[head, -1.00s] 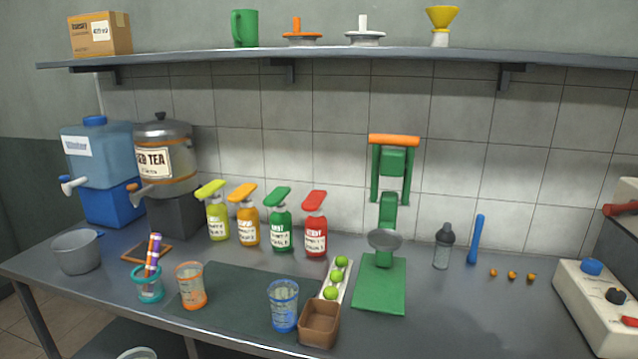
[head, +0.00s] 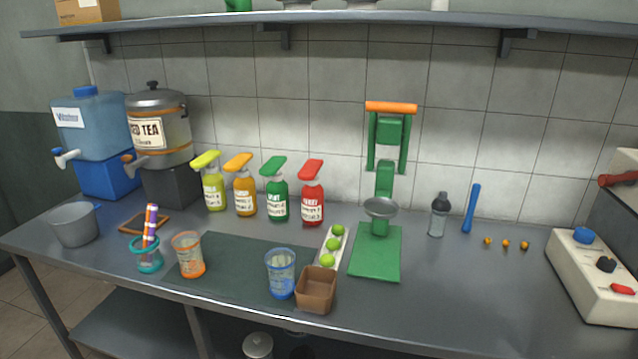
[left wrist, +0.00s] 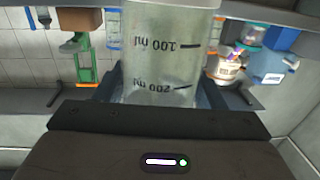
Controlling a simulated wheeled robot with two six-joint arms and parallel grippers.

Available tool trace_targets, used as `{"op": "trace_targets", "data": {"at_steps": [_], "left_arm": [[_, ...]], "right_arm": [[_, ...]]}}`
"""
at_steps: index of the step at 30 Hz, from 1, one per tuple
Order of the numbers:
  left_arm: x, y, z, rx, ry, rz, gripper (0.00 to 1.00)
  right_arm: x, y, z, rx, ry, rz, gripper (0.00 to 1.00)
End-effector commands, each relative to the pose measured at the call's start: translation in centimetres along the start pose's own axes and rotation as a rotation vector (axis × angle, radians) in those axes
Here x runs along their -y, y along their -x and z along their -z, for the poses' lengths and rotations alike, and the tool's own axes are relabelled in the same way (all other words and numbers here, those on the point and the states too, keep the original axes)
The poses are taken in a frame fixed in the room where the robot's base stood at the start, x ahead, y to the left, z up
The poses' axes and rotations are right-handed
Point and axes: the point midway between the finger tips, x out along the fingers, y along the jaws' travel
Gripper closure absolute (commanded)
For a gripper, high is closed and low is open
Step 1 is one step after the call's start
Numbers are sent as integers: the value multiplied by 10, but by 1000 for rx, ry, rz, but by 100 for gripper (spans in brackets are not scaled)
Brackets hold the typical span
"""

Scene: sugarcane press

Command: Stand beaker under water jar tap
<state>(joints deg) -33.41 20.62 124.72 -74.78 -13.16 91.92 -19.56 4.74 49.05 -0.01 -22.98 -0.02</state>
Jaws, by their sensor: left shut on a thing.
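The clear beaker (left wrist: 160,55), with 100 ml and 200 ml marks, fills the middle of the left wrist view, its print upside down there. My left gripper (left wrist: 165,108) is shut on it, a dark finger on either side. Neither shows in the head view, so their place over the counter is hard to tell. The blue water jar (head: 88,128) stands on a blue block at the counter's far left, its white tap (head: 64,158) pointing forward-left. The jar also shows at the right of the left wrist view (left wrist: 274,70), apart from the beaker. My right gripper is not in view.
A grey pot (head: 75,228) sits on the counter in front of the water jar's tap. Cups (head: 188,258), syrup bottles (head: 245,195) and a green press (head: 375,250) occupy the middle.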

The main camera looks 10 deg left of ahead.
Motion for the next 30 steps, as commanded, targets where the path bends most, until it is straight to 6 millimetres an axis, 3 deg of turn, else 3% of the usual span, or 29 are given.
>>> {"op": "trace_targets", "data": {"at_steps": [3,6,23,30], "left_arm": [[-25,-4,0,-4,11,-23,59],[-36,-6,2,-3,11,-35,59],[-73,-15,14,-2,9,-57,59],[-99,-25,32,-4,14,-52,59]], "right_arm": [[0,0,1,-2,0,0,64],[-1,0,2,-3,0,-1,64],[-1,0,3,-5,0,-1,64],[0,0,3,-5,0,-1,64]]}}
